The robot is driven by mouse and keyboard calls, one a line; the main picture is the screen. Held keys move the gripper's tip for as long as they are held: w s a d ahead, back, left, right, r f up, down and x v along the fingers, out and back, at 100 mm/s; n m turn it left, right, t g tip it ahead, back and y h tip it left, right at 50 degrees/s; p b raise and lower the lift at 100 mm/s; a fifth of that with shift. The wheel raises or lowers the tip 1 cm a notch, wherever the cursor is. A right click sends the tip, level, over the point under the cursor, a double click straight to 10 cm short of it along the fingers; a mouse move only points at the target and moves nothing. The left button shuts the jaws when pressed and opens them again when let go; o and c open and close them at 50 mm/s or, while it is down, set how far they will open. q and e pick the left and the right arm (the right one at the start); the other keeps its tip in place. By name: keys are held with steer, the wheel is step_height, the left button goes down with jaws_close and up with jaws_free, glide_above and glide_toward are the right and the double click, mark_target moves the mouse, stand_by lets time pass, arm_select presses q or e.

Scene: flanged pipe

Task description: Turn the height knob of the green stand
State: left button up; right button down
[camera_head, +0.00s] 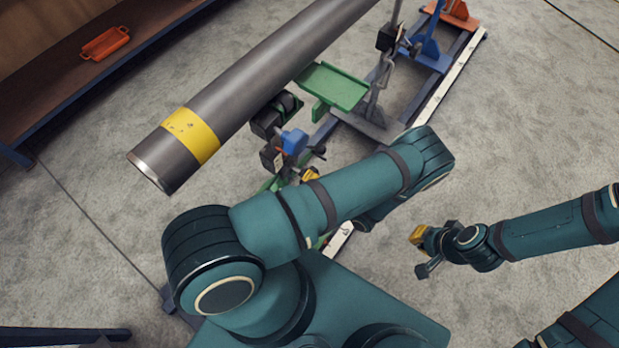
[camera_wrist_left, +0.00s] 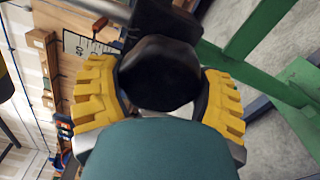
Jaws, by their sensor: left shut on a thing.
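In the left wrist view the black height knob (camera_wrist_left: 158,72) sits between the two yellow finger pads of my left gripper (camera_wrist_left: 160,95), which is shut on it. Green bars of the stand (camera_wrist_left: 262,45) run behind and to the right of the knob. My own arm hides much of the stand and the knob there. My right gripper (camera_head: 424,252) hangs over bare floor at the right, apart from everything; its finger opening is unclear.
A grey pipe (camera_head: 250,80) with a yellow band (camera_head: 191,135) lies above the stand. A green tray (camera_head: 334,86) and a blue-and-white rail (camera_head: 448,80) are further back. A brown shelf (camera_head: 60,85) holds an orange tray (camera_head: 104,43). Floor at the right is clear.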

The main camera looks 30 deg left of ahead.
arm_select(q)
steer(key=shift+m, duration=0.4)
steer(key=o, duration=1.1)
steer(key=shift+o, duration=0.2)
steer(key=d, duration=0.7)
steer(key=shift+s+d, duration=0.2)
steer(key=shift+s, duration=0.15)
